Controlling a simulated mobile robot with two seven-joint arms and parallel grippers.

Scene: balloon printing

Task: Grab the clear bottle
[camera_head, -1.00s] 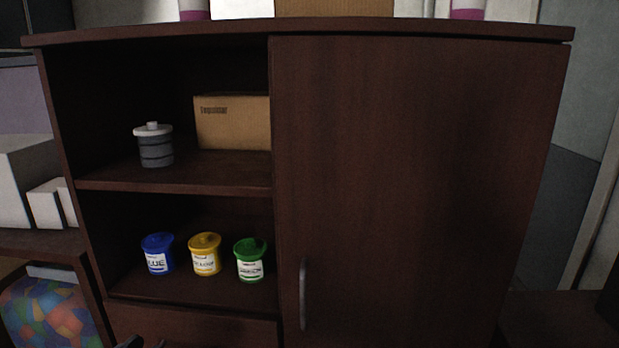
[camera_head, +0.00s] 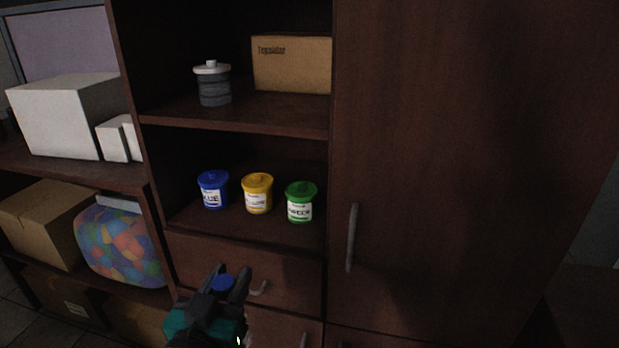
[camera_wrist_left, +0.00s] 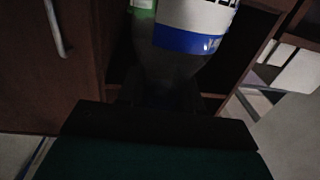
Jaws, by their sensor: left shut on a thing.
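My left gripper (camera_head: 229,281) is in front of the drawers below the open shelves. Its fingers are shut on a bottle, whose round blue top (camera_head: 222,283) shows between them in the head view. In the left wrist view the clear bottle (camera_wrist_left: 172,65) is see-through and dark below, with a white and blue label above. The gripper (camera_wrist_left: 160,115) is dark there, and its fingertips are hard to make out. The rest of the bottle is hidden in the head view. My right gripper is not in view.
Blue (camera_head: 212,190), yellow (camera_head: 257,194) and green tubs (camera_head: 300,203) stand on the lower shelf. A grey jar (camera_head: 213,86) and a cardboard box (camera_head: 292,64) are above. A tall closed door (camera_head: 440,170) is at right. White boxes (camera_head: 65,118) and a colourful round object (camera_head: 122,245) are left.

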